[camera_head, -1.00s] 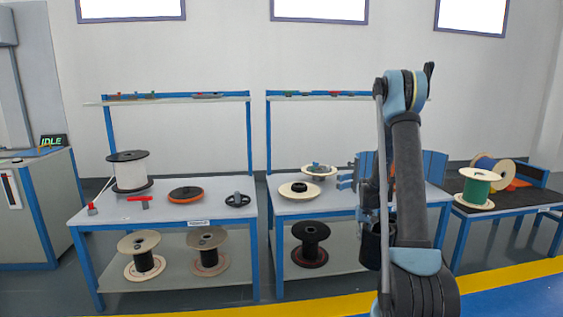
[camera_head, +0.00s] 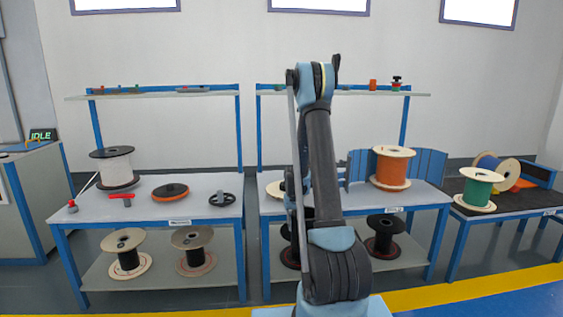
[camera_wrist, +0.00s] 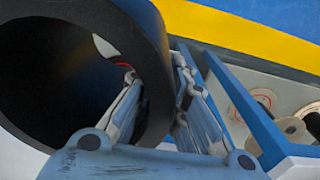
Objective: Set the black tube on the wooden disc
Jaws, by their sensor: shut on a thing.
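The black tube (camera_wrist: 140,30) fills the left of the wrist view, its open end and dark hollow inside showing. My gripper (camera_wrist: 156,72) is shut on its wall, with one finger inside the tube and one outside. In the head view my arm hides the gripper, and I cannot make out the tube there. A pale wooden disc (camera_head: 273,190) lies on the middle table at the left of my arm, partly hidden by it.
An orange spool (camera_head: 391,167) stands on the middle table (camera_head: 425,194), right of my arm. The left table holds a white spool (camera_head: 115,170), an orange-black disc (camera_head: 170,191) and a handwheel (camera_head: 222,199). A green spool (camera_head: 478,189) stands on the right table.

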